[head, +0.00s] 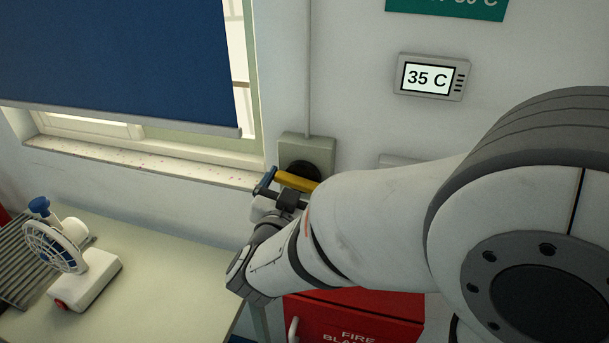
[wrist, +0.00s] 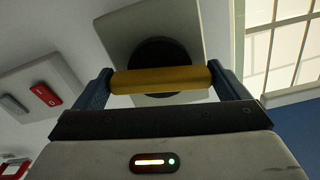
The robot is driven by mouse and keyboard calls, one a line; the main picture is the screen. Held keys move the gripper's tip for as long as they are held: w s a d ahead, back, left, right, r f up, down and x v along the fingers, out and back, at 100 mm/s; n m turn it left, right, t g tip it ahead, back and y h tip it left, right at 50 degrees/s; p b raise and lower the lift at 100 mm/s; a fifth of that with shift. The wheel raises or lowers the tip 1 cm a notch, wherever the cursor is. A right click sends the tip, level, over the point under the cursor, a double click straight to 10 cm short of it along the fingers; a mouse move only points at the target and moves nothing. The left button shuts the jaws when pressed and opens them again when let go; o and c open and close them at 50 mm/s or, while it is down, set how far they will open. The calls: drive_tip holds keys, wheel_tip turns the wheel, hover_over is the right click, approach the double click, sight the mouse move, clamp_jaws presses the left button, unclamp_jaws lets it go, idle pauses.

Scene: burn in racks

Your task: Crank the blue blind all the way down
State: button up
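The blue blind (head: 115,60) covers most of the window in the head view. Its bottom bar hangs above the sill, with a strip of bare window below it. The crank has a yellow handle (head: 296,180) and a black round hub (head: 303,170) on a grey wall box (head: 322,148). The wrist view shows the yellow handle (wrist: 160,79) lying crosswise in front of the hub (wrist: 158,52). My gripper (wrist: 161,84) has its blue fingers at the handle's two ends, seemingly touching both. My arm hides part of the crank in the head view.
The sill (head: 140,160) runs below the blind. A table (head: 165,270) with a white fan (head: 75,262) stands at left. A red fire blanket box (head: 365,318) is below my arm. A wall display (head: 430,78) reads 35 C. A red switch (wrist: 45,95) is beside the crank.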

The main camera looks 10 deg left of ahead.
drive_tip(key=c, duration=0.4)
drive_tip(key=shift+f+m+b, duration=0.3)
drive_tip(key=shift+m+b, duration=0.3)
drive_tip(key=shift+b, duration=0.5)
drive_tip(key=shift+m+b, duration=0.6)
drive_tip(key=shift+b, duration=0.2)
drive_tip(key=shift+r+m, duration=0.25)
drive_tip(key=shift+m, duration=0.05)
drive_tip(key=o, duration=0.6)
drive_tip(key=s, duration=0.8)
drive_tip(key=shift+a+b, duration=0.3)
drive_tip(key=shift+b, duration=0.15)
